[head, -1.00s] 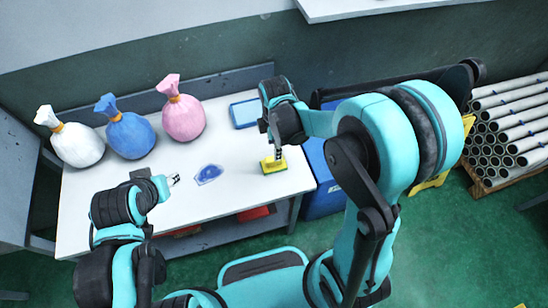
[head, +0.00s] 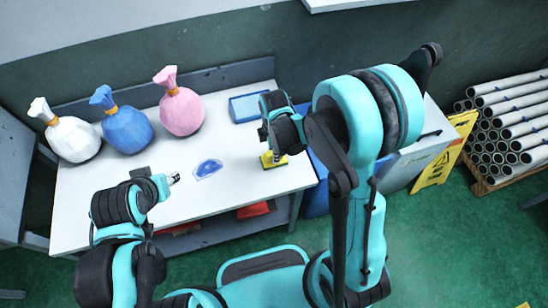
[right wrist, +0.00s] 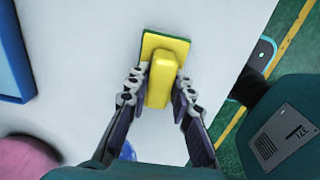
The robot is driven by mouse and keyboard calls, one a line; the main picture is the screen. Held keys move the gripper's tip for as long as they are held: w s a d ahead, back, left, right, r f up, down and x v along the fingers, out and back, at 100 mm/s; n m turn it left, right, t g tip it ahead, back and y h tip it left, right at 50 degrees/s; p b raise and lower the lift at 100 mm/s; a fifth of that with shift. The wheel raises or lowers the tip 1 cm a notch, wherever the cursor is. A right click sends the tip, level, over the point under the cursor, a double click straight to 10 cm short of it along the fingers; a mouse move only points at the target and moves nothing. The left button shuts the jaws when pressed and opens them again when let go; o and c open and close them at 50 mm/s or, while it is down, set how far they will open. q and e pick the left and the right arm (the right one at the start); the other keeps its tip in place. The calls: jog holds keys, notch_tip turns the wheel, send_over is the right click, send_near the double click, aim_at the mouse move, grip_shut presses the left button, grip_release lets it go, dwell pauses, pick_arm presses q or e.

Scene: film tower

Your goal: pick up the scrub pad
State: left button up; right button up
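The scrub pad (head: 267,162) is yellow on a thin green base and lies on the white table near its right end. In the right wrist view the pad's yellow raised grip (right wrist: 161,82) stands between the fingers of my right gripper (right wrist: 158,88). The fingers are open, one on each side, with a small gap at the left; I cannot tell whether the right finger touches. In the head view the right gripper (head: 279,156) is low over the pad and partly hides it. My left gripper (head: 174,178) is over the table's left part, away from the pad; its finger gap is too small to judge.
White (head: 73,140), blue (head: 128,130) and pink (head: 182,112) tied bags stand at the table's back left. A yellow floor sign (head: 440,165) stands right of the table.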

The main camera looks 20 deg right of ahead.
grip_shut()
jog(key=shift+r, duration=0.1)
notch_tip(320, 180, up, 5)
jog(key=shift+s+f+p, duration=0.1)
jog(key=shift+f+p, duration=0.1)
jog(key=shift+p, duration=0.85)
jog(key=s+d+r+p, duration=0.3)
jog(key=s+d+r, duration=0.3)
jog(key=s, duration=0.4)
jog(key=shift+r, duration=0.15)
jog(key=shift+a, duration=0.1)
